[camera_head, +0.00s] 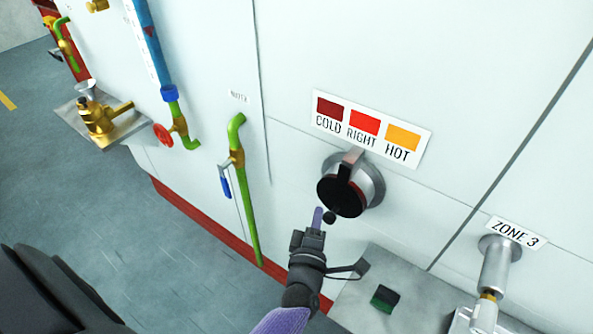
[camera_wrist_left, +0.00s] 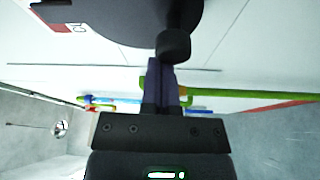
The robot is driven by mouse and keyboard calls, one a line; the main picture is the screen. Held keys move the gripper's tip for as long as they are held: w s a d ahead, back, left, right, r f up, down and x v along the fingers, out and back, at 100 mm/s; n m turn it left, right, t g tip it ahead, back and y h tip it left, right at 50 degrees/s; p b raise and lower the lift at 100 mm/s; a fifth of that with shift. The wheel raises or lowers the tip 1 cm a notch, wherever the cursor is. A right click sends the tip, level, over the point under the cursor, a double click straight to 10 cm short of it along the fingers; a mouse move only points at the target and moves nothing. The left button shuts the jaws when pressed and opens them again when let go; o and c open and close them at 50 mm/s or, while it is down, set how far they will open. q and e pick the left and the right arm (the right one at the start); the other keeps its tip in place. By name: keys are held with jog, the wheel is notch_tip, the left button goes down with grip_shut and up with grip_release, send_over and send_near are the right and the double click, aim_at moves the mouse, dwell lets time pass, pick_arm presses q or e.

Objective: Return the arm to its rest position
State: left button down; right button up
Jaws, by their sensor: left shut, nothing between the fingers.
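My left gripper (camera_head: 317,218) is shut and empty, just below and left of a dark round knob (camera_head: 342,196) on the white panel. In the left wrist view, the shut fingers of my left gripper (camera_wrist_left: 166,70) point up at a small dark round piece (camera_wrist_left: 173,44) beside the large dark knob (camera_wrist_left: 125,15). I cannot tell whether the fingertips touch that piece. My left arm comes up from the bottom of the head view. My right gripper is not in view.
A label (camera_head: 370,128) reading COLD, RIGHT, HOT is above the knob. A metal ledge (camera_head: 425,300) with a dark green block (camera_head: 385,298) is at lower right, near a ZONE 3 fitting (camera_head: 495,262). Green pipe (camera_head: 247,205) and a brass valve (camera_head: 98,115) stand left.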

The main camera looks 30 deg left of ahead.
pick_arm(q)
notch_tip(320, 180, up, 10)
jog(key=p, duration=0.9)
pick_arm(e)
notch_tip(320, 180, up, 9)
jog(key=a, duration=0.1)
pick_arm(q)
jog(key=s+d+f+m+g+h+b, duration=0.15)
jog(key=s+f+m+b, duration=0.25)
jog(key=f, duration=0.6)
jog(key=s+d+f+m+g+h+b, duration=0.1)
jog(key=s+f+m+g+h+b, duration=0.3)
jog(key=f, duration=0.6)
jog(key=s+d+f+m+g+h+b, duration=0.1)
jog(key=s+d+f+m+g+b, duration=0.25)
jog(key=f, duration=0.65)
jog(key=s+a+f+m+g+b, duration=0.3)
jog(key=s+f, duration=0.5)
jog(key=s, duration=0.4)
jog(key=s+a+f+m+g+b, duration=0.4)
jog(key=s+f+m, duration=0.4)
jog(key=s, duration=0.5)
jog(key=shift+s+a+f+g+y, duration=0.15)
jog(key=shift+a+f+g+y, duration=0.1)
jog(key=shift+f+g+y, duration=0.3)
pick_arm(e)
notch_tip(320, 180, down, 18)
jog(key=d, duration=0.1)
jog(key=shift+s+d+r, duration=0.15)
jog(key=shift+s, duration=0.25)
